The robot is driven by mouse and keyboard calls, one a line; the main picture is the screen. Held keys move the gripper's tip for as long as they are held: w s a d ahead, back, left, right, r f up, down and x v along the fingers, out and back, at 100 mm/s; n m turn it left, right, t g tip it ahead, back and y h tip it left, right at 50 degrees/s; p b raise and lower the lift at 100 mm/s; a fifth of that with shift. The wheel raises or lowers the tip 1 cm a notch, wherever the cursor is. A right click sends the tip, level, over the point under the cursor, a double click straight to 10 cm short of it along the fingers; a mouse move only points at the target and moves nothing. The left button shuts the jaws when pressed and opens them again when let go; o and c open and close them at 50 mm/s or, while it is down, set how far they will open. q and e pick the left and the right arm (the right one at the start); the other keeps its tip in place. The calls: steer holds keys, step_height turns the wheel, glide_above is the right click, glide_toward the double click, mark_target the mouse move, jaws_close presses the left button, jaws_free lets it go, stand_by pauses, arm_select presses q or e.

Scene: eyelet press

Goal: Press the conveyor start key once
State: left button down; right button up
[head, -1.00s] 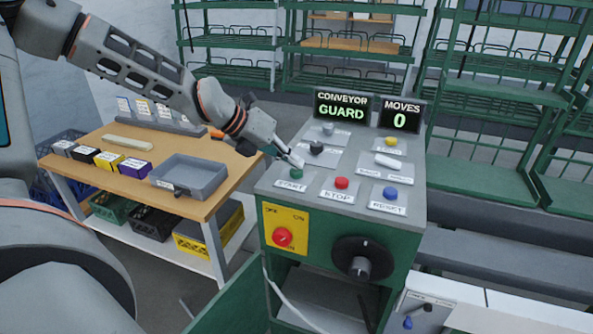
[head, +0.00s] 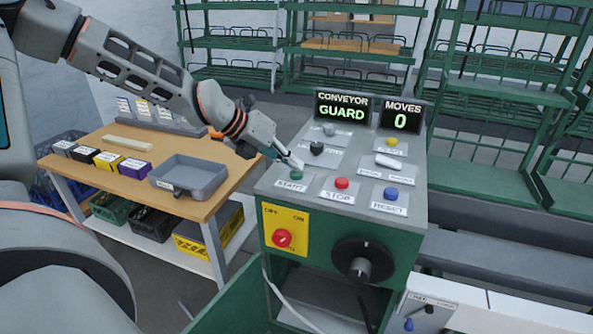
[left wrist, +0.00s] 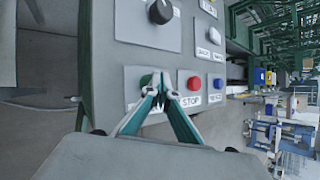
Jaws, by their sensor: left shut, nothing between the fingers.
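The green start key (head: 296,175) sits on the top of the green and grey control console (head: 345,222), above a label reading START. In the left wrist view the green key (left wrist: 146,80) is partly hidden behind my fingers. My left gripper (head: 299,164) is shut and empty, its tips just above and beside the start key. In the left wrist view the shut tips (left wrist: 163,92) overlap the key's right edge; I cannot tell whether they touch it. The conveyor display (head: 341,107) reads GUARD and the moves display (head: 400,117) reads 0. My right gripper is not in view.
A red stop key (head: 341,183) and a blue reset key (head: 390,193) sit to the right. A black knob (head: 316,148) is behind. The console front has a red switch (head: 283,238) and a large black dial (head: 362,260). A wooden table (head: 131,171) stands left.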

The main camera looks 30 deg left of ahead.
mark_target(293, 173)
arm_select(q)
steer(key=shift+r, duration=0.9)
steer(key=shift+r+p, duration=1.1)
steer(key=shift+r, duration=1.45)
steer(key=shift+f, duration=0.1)
